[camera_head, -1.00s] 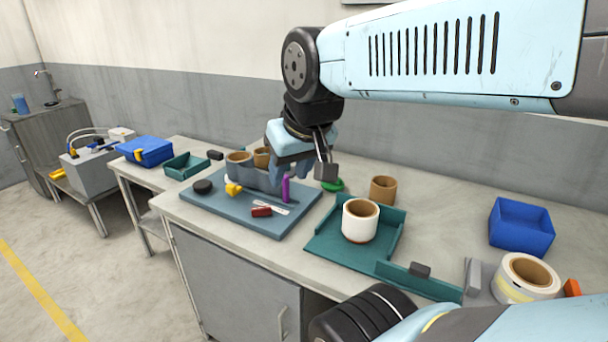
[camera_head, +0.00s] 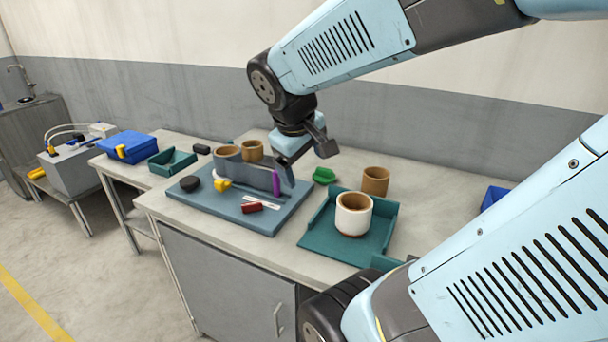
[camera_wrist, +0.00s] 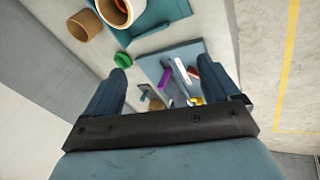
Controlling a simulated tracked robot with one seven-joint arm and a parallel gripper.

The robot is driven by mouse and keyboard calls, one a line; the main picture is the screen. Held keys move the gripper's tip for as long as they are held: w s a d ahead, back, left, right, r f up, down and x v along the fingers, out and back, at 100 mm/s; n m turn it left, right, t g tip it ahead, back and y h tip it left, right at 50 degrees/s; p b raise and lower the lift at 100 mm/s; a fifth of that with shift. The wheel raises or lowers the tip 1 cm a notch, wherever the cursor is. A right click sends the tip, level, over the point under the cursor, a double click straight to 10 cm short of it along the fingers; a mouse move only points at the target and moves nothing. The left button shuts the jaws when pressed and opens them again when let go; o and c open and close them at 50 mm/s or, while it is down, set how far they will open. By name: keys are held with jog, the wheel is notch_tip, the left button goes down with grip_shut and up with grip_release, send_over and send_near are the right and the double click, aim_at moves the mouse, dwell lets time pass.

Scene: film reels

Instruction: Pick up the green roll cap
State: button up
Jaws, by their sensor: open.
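The green roll cap (camera_head: 324,176) lies on the bench top, between the blue-grey work mat and the teal tray. It also shows in the wrist view (camera_wrist: 122,60), close to the tip of the left finger. My gripper (camera_wrist: 167,76) is open and empty, with its two fingers spread wide. In the head view my gripper is above the right back part of the work mat, to the left of the cap and apart from it. Its fingers partly hide the things on the mat.
The blue-grey mat (camera_head: 255,219) carries a purple marker (camera_head: 276,182), a red piece (camera_head: 252,208), a yellow item and a black disc. Right of the cap are a brown roll (camera_head: 375,181) and a teal tray (camera_head: 320,240) holding a white roll (camera_head: 353,215). A wall stands behind.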

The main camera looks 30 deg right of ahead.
jog(key=shift+o, duration=0.2)
jog(key=w+d+f+n+g+h, duration=0.1)
jog(key=w+d+f+n+h, duration=0.3)
jog(key=d, duration=0.4)
jog(key=shift+w+d+g+h, duration=0.15)
jog(key=shift+g+h, duration=0.15)
jog(key=shift+g, duration=0.1)
jog(key=n+t+h, duration=0.3)
jog(key=n+t, duration=0.3)
jog(key=n, duration=1.1)
send_near(324, 170)
jog(key=x, duration=0.4)
jog(key=shift+w+d+f, duration=0.1)
jog(key=shift+w+f, duration=0.2)
jog(key=shift+f, duration=0.25)
jog(key=shift+d+r+x, duration=0.1)
jog(key=shift+r+x, duration=0.05)
jog(key=shift+x, duration=1.35)
jog(key=shift+d+r+x, duration=0.1)
jog(key=shift+r+x, duration=0.05)
jog(key=shift+x, duration=1.35)
jog(key=shift+s, duration=0.1)
jog(key=c, duration=1.1)
